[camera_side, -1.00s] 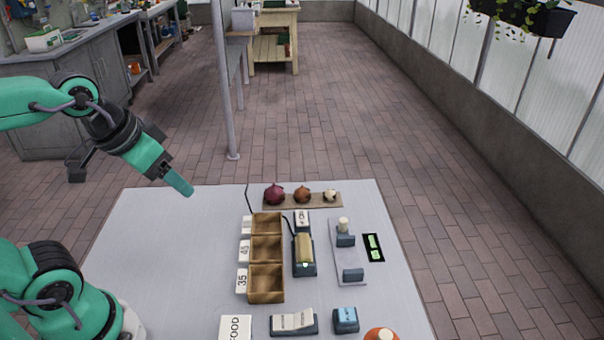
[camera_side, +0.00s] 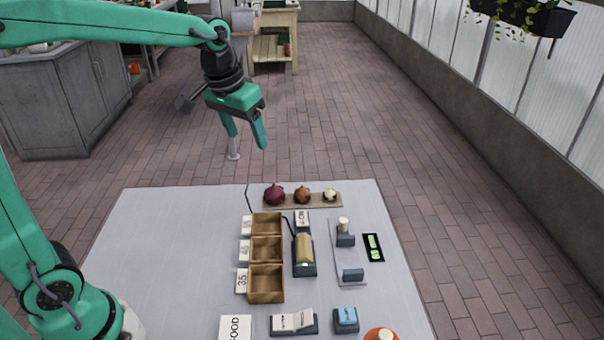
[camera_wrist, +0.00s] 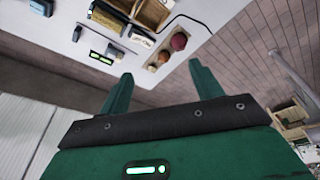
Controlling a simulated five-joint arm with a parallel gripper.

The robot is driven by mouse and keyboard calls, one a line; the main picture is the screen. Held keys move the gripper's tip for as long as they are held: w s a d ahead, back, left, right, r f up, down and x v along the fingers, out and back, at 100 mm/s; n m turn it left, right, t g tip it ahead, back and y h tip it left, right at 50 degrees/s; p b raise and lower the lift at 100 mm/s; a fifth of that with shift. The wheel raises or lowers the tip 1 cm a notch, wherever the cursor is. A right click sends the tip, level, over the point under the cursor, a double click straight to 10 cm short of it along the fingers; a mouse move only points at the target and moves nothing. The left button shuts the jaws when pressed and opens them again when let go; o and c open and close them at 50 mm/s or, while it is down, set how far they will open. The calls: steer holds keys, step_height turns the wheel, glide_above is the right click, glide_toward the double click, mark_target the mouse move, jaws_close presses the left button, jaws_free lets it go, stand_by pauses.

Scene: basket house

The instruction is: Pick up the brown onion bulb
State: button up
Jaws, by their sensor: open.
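The brown onion bulb (camera_side: 302,195) sits on a thin brown board (camera_side: 316,203) at the back of the table, between a red-purple onion (camera_side: 274,194) on its left and a small white bulb (camera_side: 330,195) on its right. My gripper (camera_side: 246,142) is open and empty, in the air behind and left of the board and well above table height. In the wrist view, the open fingers (camera_wrist: 160,82) point toward the table, and the brown onion (camera_wrist: 163,57) shows just beyond and between them, beside the red-purple onion (camera_wrist: 180,41).
Wooden bins (camera_side: 267,267) with number cards stand in front of the board. Right of them are a brass cylinder device (camera_side: 304,250) and a clear plate with grey blocks (camera_side: 349,255). A thin dark wire (camera_side: 247,195) rises left of the onions. The table's left part is clear.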

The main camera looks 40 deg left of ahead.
steer(key=w+f+g, duration=0.2)
steer(key=w+f, duration=0.4)
steer(key=w, duration=0.4)
steer(key=n+g, duration=0.1)
glide_above(302, 187)
steer(key=f, duration=1)
steer(key=shift+a, duration=0.25)
steer(key=shift+w+f, duration=0.2)
steer(key=shift+f, duration=0.1)
steer(key=shift+f, duration=0.1)
steer(key=shift+f, duration=1.2)
steer(key=shift+f, duration=0.1)
steer(key=shift+s+d+f, duration=0.1)
steer(key=shift+d+f, duration=0.05)
steer(key=shift+f, duration=2.35)
steer(key=shift+c, duration=0.5)
steer(key=c, duration=1)
